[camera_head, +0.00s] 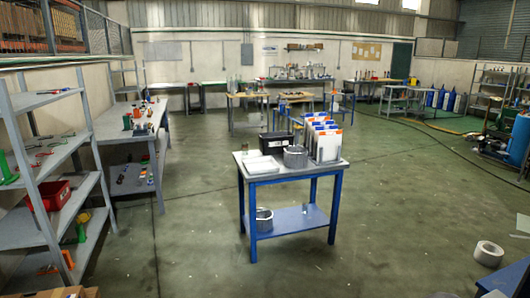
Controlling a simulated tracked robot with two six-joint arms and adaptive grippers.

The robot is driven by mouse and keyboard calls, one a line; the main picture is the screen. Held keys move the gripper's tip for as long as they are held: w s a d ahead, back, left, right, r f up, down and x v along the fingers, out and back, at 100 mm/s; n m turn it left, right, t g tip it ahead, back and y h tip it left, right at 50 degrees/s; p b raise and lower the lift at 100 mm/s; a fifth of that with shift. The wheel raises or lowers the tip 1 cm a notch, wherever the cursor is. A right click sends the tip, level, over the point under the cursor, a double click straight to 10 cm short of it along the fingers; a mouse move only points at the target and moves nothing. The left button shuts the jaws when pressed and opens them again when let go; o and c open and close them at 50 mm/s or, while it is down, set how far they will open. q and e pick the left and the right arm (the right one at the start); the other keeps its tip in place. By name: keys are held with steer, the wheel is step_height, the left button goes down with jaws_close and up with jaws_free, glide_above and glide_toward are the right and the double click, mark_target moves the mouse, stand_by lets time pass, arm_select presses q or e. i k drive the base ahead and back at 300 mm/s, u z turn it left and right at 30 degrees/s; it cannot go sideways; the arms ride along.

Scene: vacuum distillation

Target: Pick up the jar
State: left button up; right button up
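No gripper shows in the head view. A blue-framed table (300,173) stands in the middle of the room. On its lower shelf (285,222) is a small clear item (308,209) that may be a glass jar; it is too small to be sure. A grey round container (264,220) stands at the left of that shelf. A larger grey metal round container (295,157) is on the tabletop. A small glass-like item (244,149) stands near the tabletop's back left corner. I cannot tell which of these is the jar.
The tabletop also holds a white tray (262,165), a black box (277,143) and upright white panels with orange and blue tops (325,142). Grey shelves (38,150) line the left. A white roll (489,253) lies on the floor at right. Floor around the table is clear.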

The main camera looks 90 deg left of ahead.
mark_target(244, 145)
steer(key=z, duration=1.35)
steer(key=i, duration=0.1)
steer(key=u, duration=2.3)
steer(key=i, duration=0.2)
steer(key=u, duration=1.95)
steer(key=k, duration=0.55)
steer(key=u, duration=0.2)
steer(key=i, duration=0.6)
steer(key=z, duration=0.2)
steer(key=k, duration=0.5)
steer(key=u, duration=0.25)
steer(key=i, duration=0.15)
steer(key=z, duration=0.1)
